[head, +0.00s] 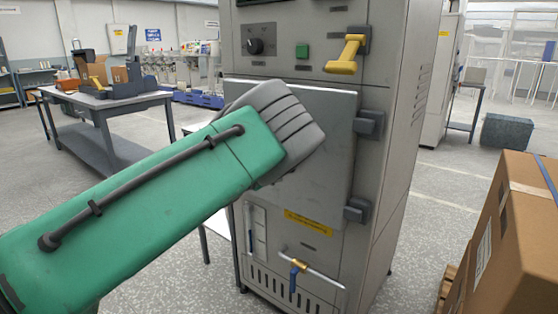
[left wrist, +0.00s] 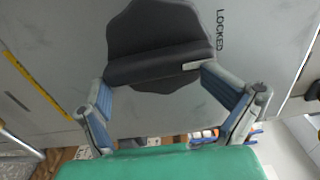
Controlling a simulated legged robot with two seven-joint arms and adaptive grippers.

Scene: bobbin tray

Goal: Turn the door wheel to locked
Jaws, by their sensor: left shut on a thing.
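The dark door wheel (left wrist: 150,25) fills the upper middle of the left wrist view, with a raised bar across it and a pale mark (left wrist: 192,66) at the bar's right end. My left gripper (left wrist: 155,76) is shut on the wheel, one finger at each end of the bar. The word LOCKED (left wrist: 220,30) is printed on the door to the right of the wheel; the pale mark is apart from it. In the head view my green left arm reaches the grey door (head: 335,120), and its grey end hides the wheel and fingers. My right gripper is out of view.
The grey cabinet (head: 395,130) has a yellow handle (head: 345,55), a black knob (head: 255,46) and a green button (head: 302,51) above the door. A blue-handled valve (head: 295,275) sits below it. Cardboard boxes (head: 520,225) stand at right; a workbench (head: 105,101) is at left.

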